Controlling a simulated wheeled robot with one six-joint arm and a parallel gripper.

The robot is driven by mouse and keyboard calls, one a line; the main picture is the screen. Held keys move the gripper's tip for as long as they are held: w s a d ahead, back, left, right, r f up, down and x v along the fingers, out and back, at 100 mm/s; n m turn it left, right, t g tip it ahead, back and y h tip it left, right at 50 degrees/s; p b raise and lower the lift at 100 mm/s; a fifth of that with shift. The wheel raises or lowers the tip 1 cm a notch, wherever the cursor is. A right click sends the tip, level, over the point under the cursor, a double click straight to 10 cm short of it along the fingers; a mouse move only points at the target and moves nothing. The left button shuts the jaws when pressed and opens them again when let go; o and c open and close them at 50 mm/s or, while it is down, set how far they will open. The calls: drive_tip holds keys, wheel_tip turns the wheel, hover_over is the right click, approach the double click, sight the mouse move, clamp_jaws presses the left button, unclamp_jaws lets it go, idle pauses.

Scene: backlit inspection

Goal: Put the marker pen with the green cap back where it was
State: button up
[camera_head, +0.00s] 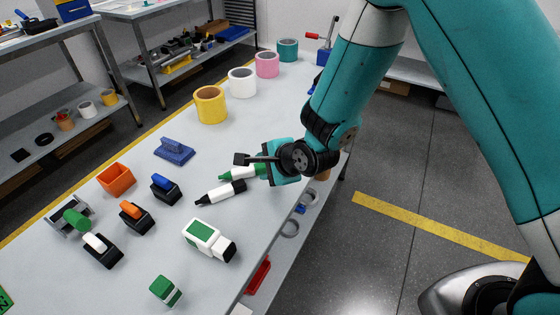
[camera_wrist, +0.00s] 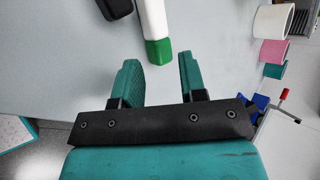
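The marker pen with the green cap (camera_head: 238,173) lies on the grey table, with a white barrel between green ends. Its right end is close to my gripper (camera_head: 268,172), which partly hides it in the head view. In the wrist view, the pen's white barrel (camera_wrist: 154,20) and green end (camera_wrist: 159,52) lie just ahead of my fingertips, in line with the gap. My gripper (camera_wrist: 158,62) is open, its two teal fingers apart with nothing held.
A black-capped marker (camera_head: 220,192) lies close beside the pen. A white bottle with a green label (camera_head: 205,235), staplers (camera_head: 137,214), an orange bin (camera_head: 117,178) and a blue tool (camera_head: 174,151) are nearby. Tape rolls (camera_head: 210,104) line the back.

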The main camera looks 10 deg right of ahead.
drive_tip(key=s+d+r+n+g, duration=0.3)
drive_tip(key=s+d+r+n, duration=0.2)
drive_tip(key=s+r+n, duration=0.6)
drive_tip(key=s+d+r+n+g+h, duration=0.1)
drive_tip(key=s+d+r+n+g, duration=0.3)
drive_tip(key=s+r+n, duration=0.7)
drive_tip(key=s+d, duration=0.1)
drive_tip(key=s, duration=0.2)
drive_tip(key=shift+r+g, duration=0.25)
drive_tip(key=shift+g, duration=0.05)
wheel_tip(320, 180, up, 6)
drive_tip(key=p, duration=0.5)
drive_tip(key=shift+f, duration=0.25)
